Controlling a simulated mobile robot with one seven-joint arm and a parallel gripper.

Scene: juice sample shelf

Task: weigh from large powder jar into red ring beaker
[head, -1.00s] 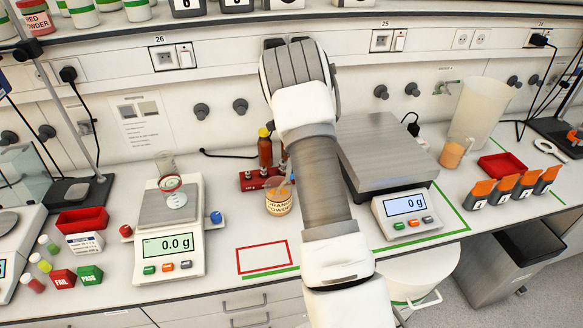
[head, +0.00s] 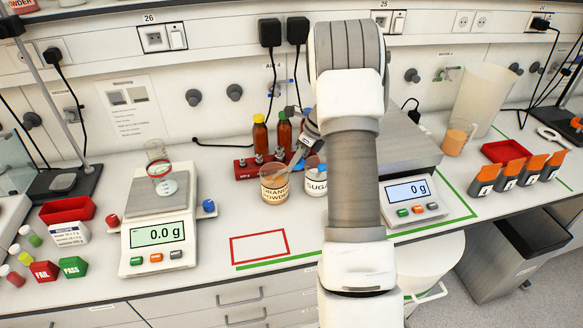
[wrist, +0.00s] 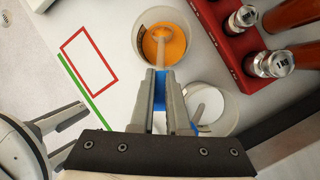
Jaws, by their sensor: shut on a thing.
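A clear jar of orange powder (head: 275,187), labelled ORANGE POWDER, stands on the bench; it also shows in the wrist view (wrist: 143,40). My gripper (wrist: 161,76) is shut on the blue handle of a spoon (wrist: 160,92). The spoon's pale end reaches into the orange powder. In the head view my gripper (head: 306,136) is above and right of this jar, partly hidden by my arm. A glass beaker with a red ring (head: 160,170) stands on the small balance (head: 160,228), which reads 0.0 g. No powder is discernible in the beaker.
A sugar jar (head: 314,183) stands close right of the orange powder. A red rack (head: 244,168) and brown bottles (head: 284,130) are behind. A large scale (head: 410,158) is at right. The red-outlined area (head: 259,247) in front is clear.

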